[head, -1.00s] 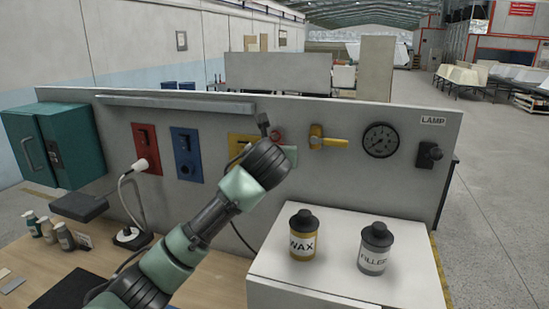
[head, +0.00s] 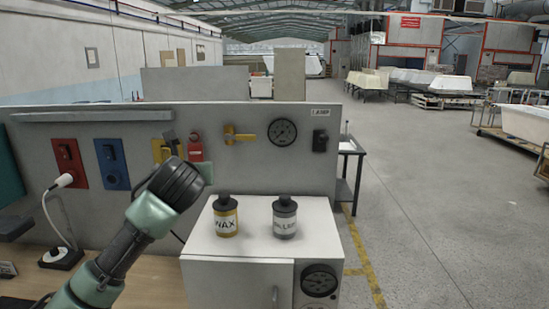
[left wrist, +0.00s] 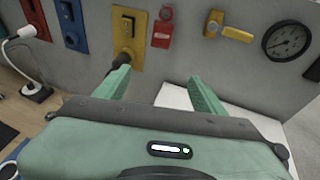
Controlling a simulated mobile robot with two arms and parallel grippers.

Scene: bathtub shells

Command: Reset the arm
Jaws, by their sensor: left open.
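My left arm rises from the lower left of the head view, its dark wrist (head: 175,185) in front of the wall panel. Its fingers are mostly hidden there. In the left wrist view my left gripper (left wrist: 162,88) is open, with two green fingers apart and nothing between them. A yellow switch plate (left wrist: 128,35) is just beyond the left finger, with a dark plug or knob (left wrist: 122,62) at its lower part. I cannot tell whether the finger touches it. My right gripper is not in view.
The panel carries red (head: 69,160) and blue (head: 112,163) plates, a yellow valve handle (head: 240,136) and a gauge (head: 283,131). WAX (head: 226,216) and filler (head: 285,218) cans stand on a white cabinet (head: 235,250). Open floor (head: 430,210) lies to the right.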

